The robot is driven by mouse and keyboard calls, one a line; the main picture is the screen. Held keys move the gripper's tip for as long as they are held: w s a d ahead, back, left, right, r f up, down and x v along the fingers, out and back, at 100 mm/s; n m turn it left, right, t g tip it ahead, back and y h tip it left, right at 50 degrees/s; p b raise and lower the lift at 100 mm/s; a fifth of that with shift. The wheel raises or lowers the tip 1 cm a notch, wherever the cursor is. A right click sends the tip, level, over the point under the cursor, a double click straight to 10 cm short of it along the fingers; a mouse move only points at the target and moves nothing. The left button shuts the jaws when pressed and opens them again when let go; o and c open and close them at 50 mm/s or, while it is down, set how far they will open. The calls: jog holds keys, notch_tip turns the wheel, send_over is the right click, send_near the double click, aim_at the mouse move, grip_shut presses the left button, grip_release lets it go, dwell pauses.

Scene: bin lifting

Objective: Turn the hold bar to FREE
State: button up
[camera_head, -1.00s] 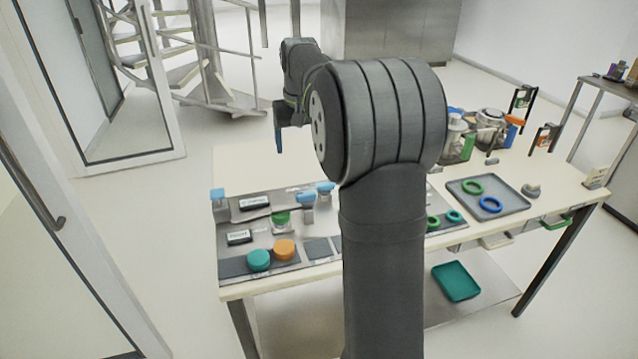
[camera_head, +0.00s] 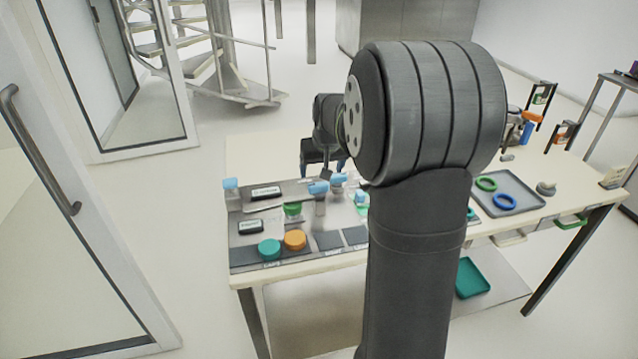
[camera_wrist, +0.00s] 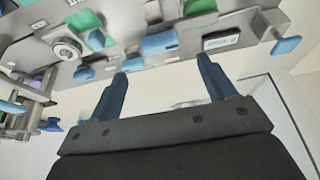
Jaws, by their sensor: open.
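A metal panel (camera_head: 275,220) on the table carries several blue handles, and the lettering is too small to read. One blue handle (camera_head: 319,188) sits at the end of a thin grey bar near the panel's middle. It may be the hold bar, but I cannot be sure. In the wrist view, a blue handle (camera_wrist: 158,42) lies ahead of my gripper, roughly between its fingertips and apart from them. My gripper (camera_wrist: 163,66) is open and empty. In the head view, my gripper (camera_head: 322,165) hangs just behind the panel's back edge, partly hidden by my arm.
Teal (camera_head: 270,249) and orange (camera_head: 295,240) round knobs stand at the panel's front. A grey tray (camera_head: 520,190) with green and blue rings lies to the right. A blue knob (camera_wrist: 287,45) sticks out at the panel's end in the wrist view.

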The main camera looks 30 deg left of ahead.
aim_at(319, 184)
jog(key=x, duration=0.8)
jog(key=c, duration=1.4)
